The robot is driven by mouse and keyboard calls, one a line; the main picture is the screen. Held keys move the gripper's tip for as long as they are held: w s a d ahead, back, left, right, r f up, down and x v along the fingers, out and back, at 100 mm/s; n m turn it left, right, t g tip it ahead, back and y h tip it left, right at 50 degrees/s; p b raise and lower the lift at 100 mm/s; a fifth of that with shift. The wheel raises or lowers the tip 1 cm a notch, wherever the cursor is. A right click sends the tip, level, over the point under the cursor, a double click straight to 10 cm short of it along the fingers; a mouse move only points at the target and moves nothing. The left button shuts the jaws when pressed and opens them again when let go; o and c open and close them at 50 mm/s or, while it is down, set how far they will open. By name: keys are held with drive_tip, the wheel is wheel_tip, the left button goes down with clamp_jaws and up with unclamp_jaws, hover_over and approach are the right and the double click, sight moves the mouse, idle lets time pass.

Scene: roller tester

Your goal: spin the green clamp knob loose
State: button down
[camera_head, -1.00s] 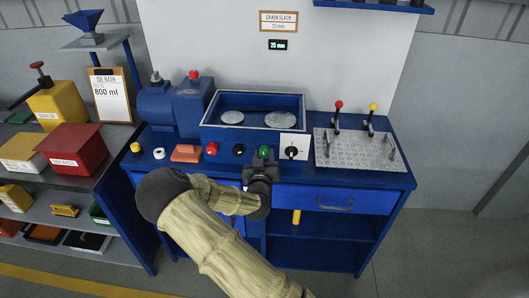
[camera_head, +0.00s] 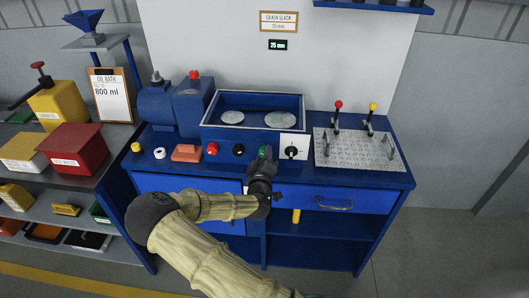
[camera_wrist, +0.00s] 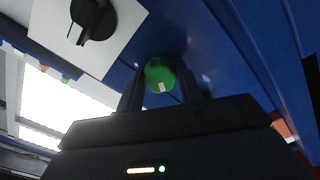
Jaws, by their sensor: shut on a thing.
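The green clamp knob (camera_head: 264,152) is on the front face of the blue tester, between a black knob and a white switch plate. My gripper (camera_head: 263,162) reaches it from the front and is shut on it. In the wrist view the green knob (camera_wrist: 160,76) sits between the two dark fingers of my gripper (camera_wrist: 163,88), with a small white mark on its face. The wrist is rolled, so the switch plate appears at the upper left there. The fingers hide the knob's sides.
The white plate with a black rotary switch (camera_head: 291,150) is close on the right. A black knob (camera_head: 238,150) and a red knob (camera_head: 212,149) are on the left. A perforated plate with two levers (camera_head: 355,150) stands at the right. A drawer (camera_head: 335,199) lies below.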

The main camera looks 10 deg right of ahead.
drive_tip(key=n, duration=0.4)
drive_tip(key=shift+f, duration=0.1)
drive_tip(key=n, duration=0.3)
drive_tip(key=n, duration=0.5)
drive_tip(key=shift+n, duration=0.4)
drive_tip(key=c, duration=1.3)
unclamp_jaws()
drive_tip(key=shift+n, duration=0.4)
drive_tip(key=o, duration=0.7)
drive_tip(key=shift+s, duration=0.15)
